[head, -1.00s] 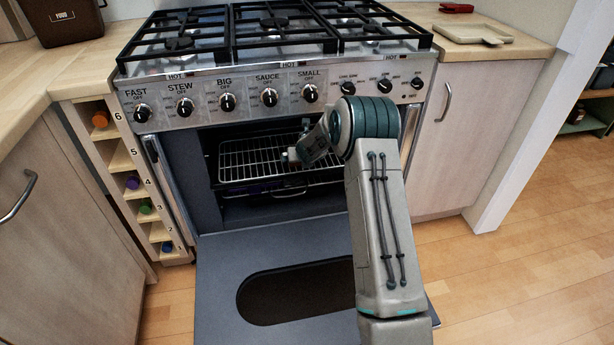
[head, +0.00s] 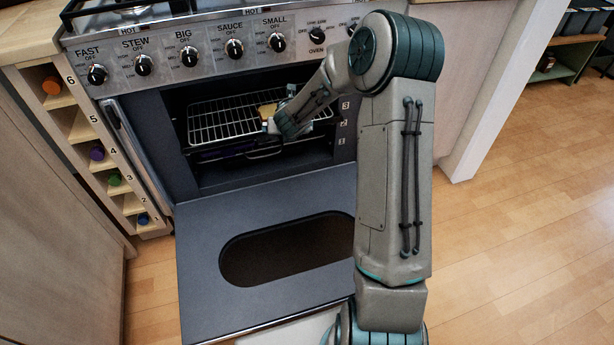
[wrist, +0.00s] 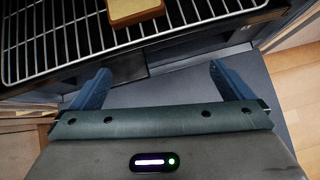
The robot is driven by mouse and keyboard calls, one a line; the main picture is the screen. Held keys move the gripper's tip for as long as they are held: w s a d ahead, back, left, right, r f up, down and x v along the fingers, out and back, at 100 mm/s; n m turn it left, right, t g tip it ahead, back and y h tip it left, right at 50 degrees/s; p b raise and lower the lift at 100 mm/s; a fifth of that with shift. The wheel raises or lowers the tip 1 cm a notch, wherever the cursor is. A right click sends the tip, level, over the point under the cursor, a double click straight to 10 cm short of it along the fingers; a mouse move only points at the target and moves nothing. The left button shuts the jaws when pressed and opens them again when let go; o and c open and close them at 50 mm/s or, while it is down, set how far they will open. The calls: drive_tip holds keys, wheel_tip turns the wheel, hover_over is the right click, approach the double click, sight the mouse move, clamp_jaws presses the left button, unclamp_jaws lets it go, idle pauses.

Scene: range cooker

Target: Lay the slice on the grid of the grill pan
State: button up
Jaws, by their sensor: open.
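The slice (head: 268,110) is a tan, bread-like piece lying on the wire grid (head: 222,120) inside the open oven. In the wrist view the slice (wrist: 135,10) shows at the top edge, partly cut off, flat on the grid bars (wrist: 60,40) near the grid's front edge. My gripper (wrist: 158,72) is open and empty, its two blue fingers apart. It is in front of the grid's front edge, clear of the slice. In the head view my gripper (head: 272,125) is small and partly hidden by my wrist. The pan under the grid is mostly hidden.
The oven door (head: 200,260) is folded down in front, with a dark window. Control knobs (head: 190,58) line the panel above the opening. A numbered rack with coloured items (head: 97,153) stands to the left. Wooden floor is free at the right.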

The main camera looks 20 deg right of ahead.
drive_tip(key=s+d+r+m+g+h, duration=0.25)
drive_tip(key=s+r+m, duration=0.35)
drive_tip(key=s+m, duration=0.3)
drive_tip(key=s+d+r+m+g+h, duration=0.25)
drive_tip(key=s+r+m, duration=0.25)
drive_tip(key=s+m, duration=0.4)
drive_tip(key=s+a+m+g+y, duration=0.1)
drive_tip(key=s+a+m+y, duration=0.2)
drive_tip(key=s+m, duration=0.4)
drive_tip(key=s+a+r+m+g+y, duration=0.1)
drive_tip(key=s+a+m+y, duration=0.2)
drive_tip(key=s, duration=1)
drive_tip(key=a+m, duration=0.2)
drive_tip(key=m, duration=0.3)
drive_tip(key=shift+a+r+g, duration=0.2)
drive_tip(key=shift+g, duration=0.2)
drive_tip(key=shift+s, duration=0.1)
